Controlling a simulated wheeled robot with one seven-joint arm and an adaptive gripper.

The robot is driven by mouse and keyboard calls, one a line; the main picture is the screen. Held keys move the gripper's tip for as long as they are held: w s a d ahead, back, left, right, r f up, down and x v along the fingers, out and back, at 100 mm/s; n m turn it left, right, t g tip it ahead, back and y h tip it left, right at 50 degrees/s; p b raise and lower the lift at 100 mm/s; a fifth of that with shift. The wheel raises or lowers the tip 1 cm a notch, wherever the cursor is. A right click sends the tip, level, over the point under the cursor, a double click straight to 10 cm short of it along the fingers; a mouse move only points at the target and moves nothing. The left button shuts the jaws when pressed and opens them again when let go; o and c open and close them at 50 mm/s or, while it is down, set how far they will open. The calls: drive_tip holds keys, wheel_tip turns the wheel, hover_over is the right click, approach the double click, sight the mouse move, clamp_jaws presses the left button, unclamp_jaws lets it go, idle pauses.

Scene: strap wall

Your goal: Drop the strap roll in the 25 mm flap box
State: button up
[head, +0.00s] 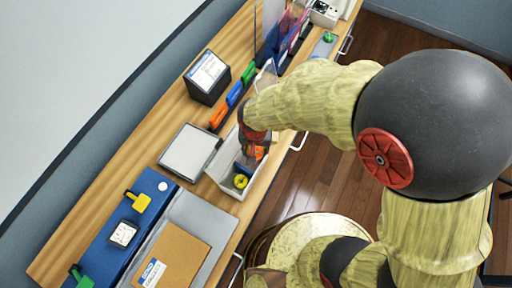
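A pale open-topped box (222,183) stands on the wooden counter, with a light grey square panel (188,152) beside it on the left. I cannot tell whether the panel is its flap, and no 25 mm marking can be read. In the box lie a round yellow roll (240,181), a blue piece (243,169) and an orange piece (259,153). I cannot tell which is the strap roll. My gripper (251,151) points down at the box's upper end, close to the orange piece. Its fingers are small and partly hidden, so its grip is unclear.
A black box with a white label (207,72) stands behind, near orange, blue and green pieces (235,94). A clear upright panel (268,22) stands farther up the counter.

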drive_tip(key=shift+f, duration=0.1)
drive_tip(key=o, duration=1.1)
drive_tip(key=r, duration=0.4)
drive_tip(key=s+r, duration=0.1)
drive_tip(key=r, duration=0.7)
drive_tip(key=shift+s, duration=0.2)
drive_tip(key=shift+f, duration=0.1)
